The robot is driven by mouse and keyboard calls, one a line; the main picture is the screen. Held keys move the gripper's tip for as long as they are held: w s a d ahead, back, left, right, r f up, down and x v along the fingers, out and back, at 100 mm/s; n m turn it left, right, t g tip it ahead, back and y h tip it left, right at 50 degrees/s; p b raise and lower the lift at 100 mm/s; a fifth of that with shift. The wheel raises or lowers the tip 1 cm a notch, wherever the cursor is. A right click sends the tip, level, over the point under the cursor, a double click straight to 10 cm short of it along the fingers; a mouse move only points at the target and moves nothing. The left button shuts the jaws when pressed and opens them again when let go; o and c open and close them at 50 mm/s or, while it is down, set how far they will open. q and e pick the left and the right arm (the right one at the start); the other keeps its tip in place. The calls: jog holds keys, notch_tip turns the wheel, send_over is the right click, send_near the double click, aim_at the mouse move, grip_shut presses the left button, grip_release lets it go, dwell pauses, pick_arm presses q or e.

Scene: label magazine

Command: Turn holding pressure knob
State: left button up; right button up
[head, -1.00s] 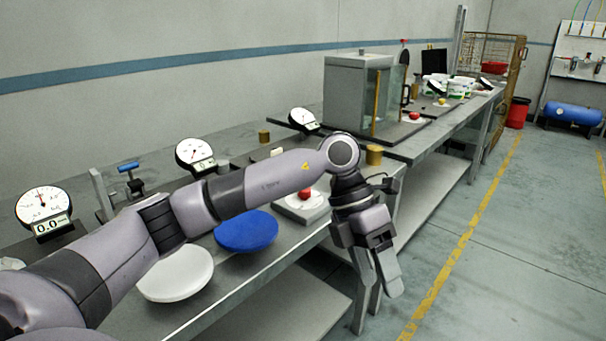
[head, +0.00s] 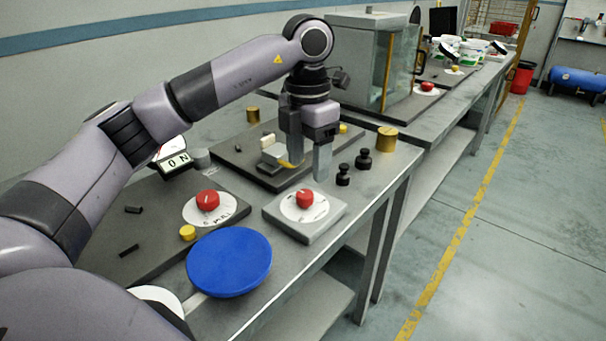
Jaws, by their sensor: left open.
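Two red knobs on white dials stand on the bench. One red knob (head: 305,198) sits on a light grey block (head: 322,222) near the front edge. The other red knob (head: 208,200) sits on a dark plate (head: 150,262) further left. The lettering is too small to tell which is the holding pressure knob. My left gripper (head: 308,168) points down with its fingers apart, just behind and above the grey block's knob in the picture. It looks empty, and I cannot tell its exact height. My right gripper is not in view.
A blue round disc (head: 229,262) lies in front. Black weights (head: 363,159) and a brass cylinder (head: 387,139) stand right of the gripper. A yellow button (head: 187,233) is by the left knob. A gauge (head: 174,162) is partly hidden by my arm. A glass-fronted cabinet (head: 392,65) stands behind.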

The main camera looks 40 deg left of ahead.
aim_at(306, 193)
pick_arm(q)
jog(key=shift+w+a+r, duration=0.1)
jog(key=shift+w+a, duration=0.05)
jog(key=shift+a, duration=0.15)
jog(key=shift+w+a, duration=0.1)
jog(key=shift+a, duration=0.05)
notch_tip(306, 193, down, 7)
jog(key=c, duration=1)
